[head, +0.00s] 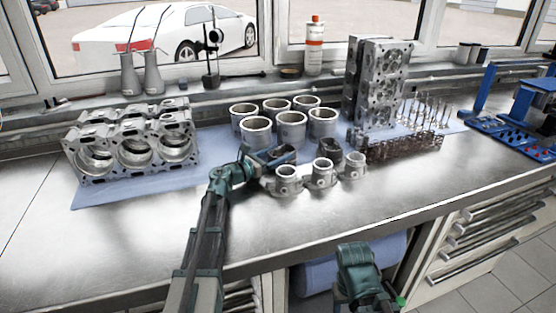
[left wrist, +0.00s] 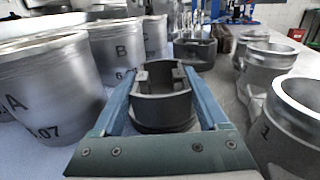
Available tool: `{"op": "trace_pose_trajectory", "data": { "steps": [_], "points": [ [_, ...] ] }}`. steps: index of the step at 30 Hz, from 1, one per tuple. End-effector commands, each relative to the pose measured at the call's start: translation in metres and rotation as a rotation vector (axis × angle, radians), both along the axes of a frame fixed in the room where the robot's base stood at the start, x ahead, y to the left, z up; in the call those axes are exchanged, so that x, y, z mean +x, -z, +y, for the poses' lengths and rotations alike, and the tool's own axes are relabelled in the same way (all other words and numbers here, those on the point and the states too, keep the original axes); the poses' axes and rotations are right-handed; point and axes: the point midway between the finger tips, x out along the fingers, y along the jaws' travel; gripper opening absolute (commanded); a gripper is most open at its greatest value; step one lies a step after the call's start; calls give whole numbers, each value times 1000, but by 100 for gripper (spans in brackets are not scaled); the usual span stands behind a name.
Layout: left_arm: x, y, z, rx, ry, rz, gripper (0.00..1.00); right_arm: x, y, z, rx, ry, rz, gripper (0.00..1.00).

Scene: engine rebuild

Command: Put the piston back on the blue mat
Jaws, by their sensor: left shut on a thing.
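My left gripper (head: 283,156) is shut on a dark grey piston (left wrist: 162,100), between the silver cylinder liners and the front row of silver ring-topped parts. In the left wrist view the two blue-green fingers (left wrist: 160,92) lie along either side of the piston, whose hollow end shows. I cannot tell whether the piston touches the surface below. A second dark piston (head: 328,152) stands just beyond it, to the right. The blue mat (head: 100,195) lies on the steel bench under the engine parts. My right gripper (head: 357,258) is low, in front of the bench edge; its jaws cannot be made out.
Several cylinder liners (head: 291,130) stand close behind the left gripper. Silver ring-topped parts (head: 322,175) stand close in front. An engine block (head: 130,150) is at left, an upright cylinder head (head: 380,85) behind right. The bench front (head: 130,245) is clear at left.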

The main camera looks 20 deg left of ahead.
Motion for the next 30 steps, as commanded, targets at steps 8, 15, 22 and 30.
{"op": "trace_pose_trajectory", "data": {
  "steps": [8, 15, 22, 30],
  "points": [
    [0, 1, 0, -1, 0, 0, 0, 0, 1, 0, 0, 0, 0, 60],
    [0, 1, 0, 0, 0, 0, 100, 0, 1, 0, 0, 0, 0, 60],
    [0, -2, 0, 0, 0, 0, 100, 0, -2, 0, 0, 0, 0, 60],
    [-37, -2, 24, 0, -5, 0, 100, 0, -2, 0, 0, 0, 0, 60]
  ]
}}
